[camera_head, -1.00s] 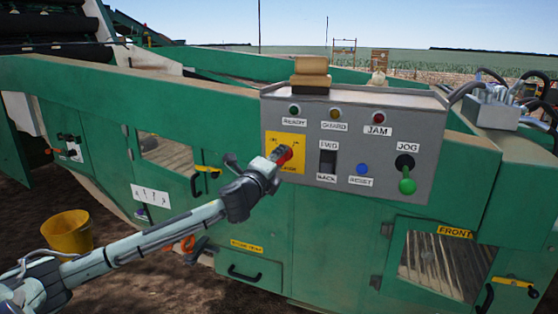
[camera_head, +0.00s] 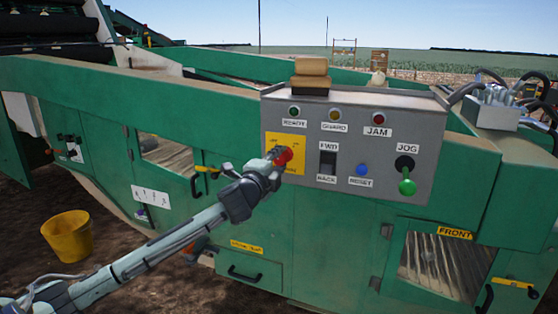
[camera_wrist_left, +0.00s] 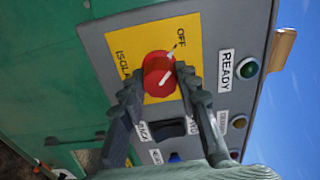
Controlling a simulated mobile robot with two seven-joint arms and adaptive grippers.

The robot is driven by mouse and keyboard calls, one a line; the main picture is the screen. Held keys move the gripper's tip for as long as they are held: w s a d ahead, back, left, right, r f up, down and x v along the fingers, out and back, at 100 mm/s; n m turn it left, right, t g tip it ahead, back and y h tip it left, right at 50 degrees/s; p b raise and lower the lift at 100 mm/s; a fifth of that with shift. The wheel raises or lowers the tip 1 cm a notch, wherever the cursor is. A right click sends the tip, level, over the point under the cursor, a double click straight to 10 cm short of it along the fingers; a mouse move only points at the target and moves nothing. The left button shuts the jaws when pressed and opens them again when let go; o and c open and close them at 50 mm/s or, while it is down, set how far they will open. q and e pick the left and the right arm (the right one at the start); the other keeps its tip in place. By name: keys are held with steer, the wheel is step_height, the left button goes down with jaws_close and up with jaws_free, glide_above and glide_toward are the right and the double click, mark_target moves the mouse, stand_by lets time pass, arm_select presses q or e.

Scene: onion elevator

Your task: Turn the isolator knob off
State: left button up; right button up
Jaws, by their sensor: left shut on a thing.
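The red isolator knob (camera_head: 284,155) sits on a yellow plate (camera_head: 271,139) at the left of the grey control panel. In the left wrist view the round red knob (camera_wrist_left: 157,74) carries a white line, and the word OFF is on the yellow plate (camera_wrist_left: 184,32) beside it. My left gripper (camera_head: 276,159) reaches it from the lower left. In the left wrist view its two fingers (camera_wrist_left: 158,84) are closed on opposite sides of the knob. The fingers hide part of the plate's lettering. My right gripper is not in view.
The panel (camera_head: 330,195) also bears a FWD/BACK switch (camera_head: 327,163), a blue reset button (camera_head: 362,169), a green jog lever (camera_head: 407,186) and indicator lamps. A yellow bucket (camera_head: 68,236) stands on the soil at left. The space before the panel's right side is clear.

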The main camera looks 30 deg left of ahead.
arm_select(q)
steer(key=o, duration=1.2)
steer(key=shift+c, duration=0.2)
steer(key=v, duration=1.2)
